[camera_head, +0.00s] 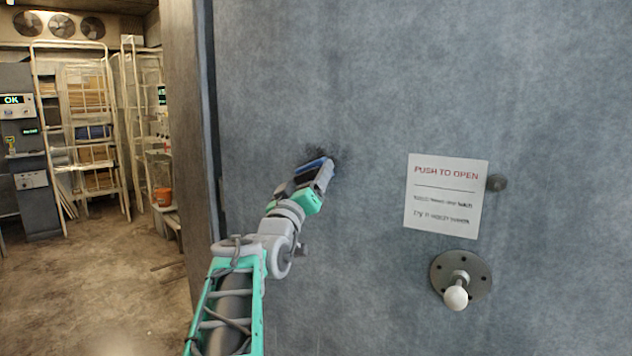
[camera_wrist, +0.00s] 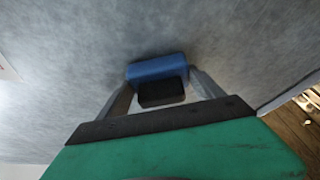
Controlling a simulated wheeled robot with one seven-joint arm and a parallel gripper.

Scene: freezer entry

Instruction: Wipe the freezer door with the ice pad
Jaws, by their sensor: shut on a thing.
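The freezer door (camera_head: 385,90) is a large grey-blue, mottled panel that fills the middle and right of the head view. It also fills most of the wrist view (camera_wrist: 70,50). The ice pad is a small blue block with a black part; it shows at the arm's end in the head view (camera_head: 314,164) and between the fingers in the wrist view (camera_wrist: 156,68). My gripper (camera_wrist: 163,92) is shut on the pad and holds it at the door face; it looks to be touching. A dark smudge (camera_head: 344,159) shows on the door beside the pad.
A white "PUSH TO OPEN" sign (camera_head: 445,196) is on the door right of my gripper. Metal racks (camera_head: 85,130), an orange bucket (camera_head: 163,196) and open floor lie at left.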

